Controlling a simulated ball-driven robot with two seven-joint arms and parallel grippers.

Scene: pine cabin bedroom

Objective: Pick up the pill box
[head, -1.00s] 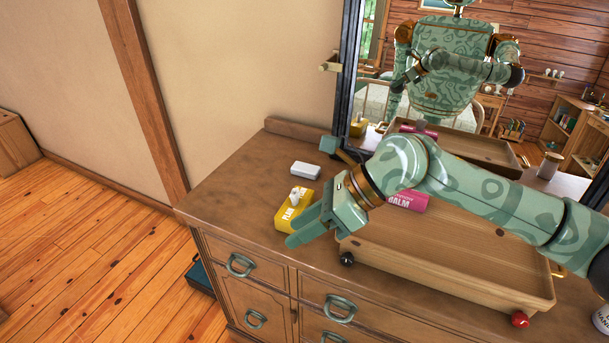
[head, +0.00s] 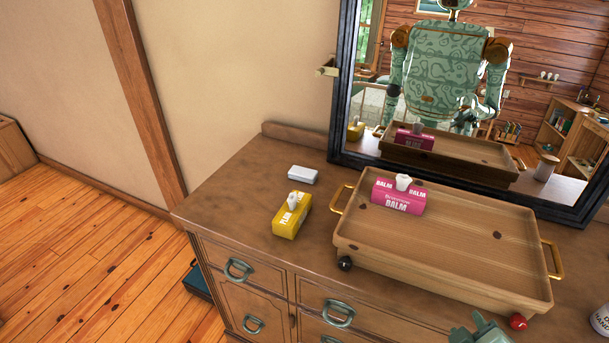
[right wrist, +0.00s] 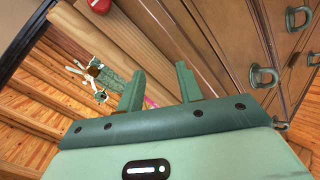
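A small white box with rounded corners, which looks like the pill box (head: 303,174), lies flat on the dresser top near the back left, in the head view. My right gripper (head: 480,332) shows only partly at the bottom edge of the head view, in front of the tray and far from the white box. In the right wrist view its two fingers (right wrist: 158,88) stand apart with nothing between them. The white box cannot be made out in the right wrist view. My left gripper is not in view.
A yellow tissue-type box (head: 292,215) stands just in front of the white box. A wooden tray (head: 440,245) with brass handles holds a pink balm box (head: 399,195). A mirror (head: 335,100) stands behind.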

